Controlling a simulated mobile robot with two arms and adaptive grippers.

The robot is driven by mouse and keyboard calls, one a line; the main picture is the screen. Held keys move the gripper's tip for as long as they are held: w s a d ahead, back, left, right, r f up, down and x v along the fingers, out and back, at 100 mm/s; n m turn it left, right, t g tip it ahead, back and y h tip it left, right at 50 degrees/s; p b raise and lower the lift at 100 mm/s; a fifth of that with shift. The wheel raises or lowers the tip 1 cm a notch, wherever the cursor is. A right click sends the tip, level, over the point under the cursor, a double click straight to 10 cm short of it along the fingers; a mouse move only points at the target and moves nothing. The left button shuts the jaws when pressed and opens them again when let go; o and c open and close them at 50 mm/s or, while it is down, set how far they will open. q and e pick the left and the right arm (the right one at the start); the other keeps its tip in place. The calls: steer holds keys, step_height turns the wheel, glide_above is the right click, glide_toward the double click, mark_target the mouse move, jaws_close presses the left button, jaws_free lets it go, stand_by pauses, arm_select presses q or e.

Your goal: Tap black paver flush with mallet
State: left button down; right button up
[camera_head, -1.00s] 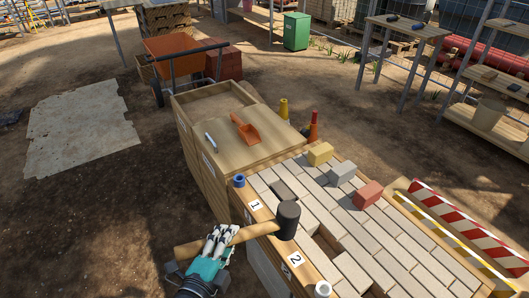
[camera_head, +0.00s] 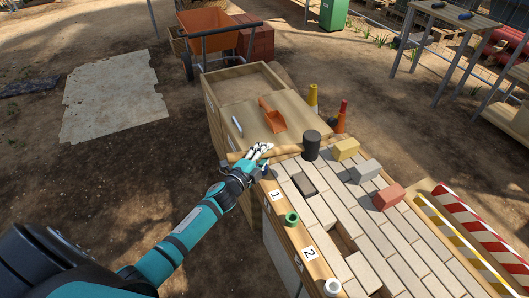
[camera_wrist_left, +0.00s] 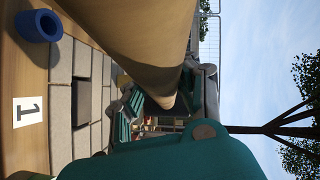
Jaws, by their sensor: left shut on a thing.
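My left gripper (camera_head: 260,153) is shut on the wooden handle of the mallet (camera_head: 312,144). The black mallet head is at the far end of the paved bed, beyond the black paver and apart from it in the picture. The handle crosses the left wrist view closely. My right gripper is not in view.
A green ring (camera_head: 291,218) and a white ring (camera_head: 332,287) stand on the wooden edge. A blue ring (camera_wrist_left: 38,26) shows in the wrist view. Yellow (camera_head: 346,149), grey (camera_head: 365,169) and red (camera_head: 388,196) blocks lie on the pavers. An open gap (camera_head: 342,238) lies nearer.

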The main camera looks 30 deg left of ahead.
arm_select(q)
steer(key=shift+r, duration=0.2)
steer(key=shift+s, duration=0.2)
step_height(320, 180, down, 9)
steer(key=b, duration=0.8)
steer(key=shift+r, duration=0.15)
steer(key=shift+r+p, duration=0.7)
steer(key=shift+p, duration=0.05)
steer(key=shift+f, duration=0.1)
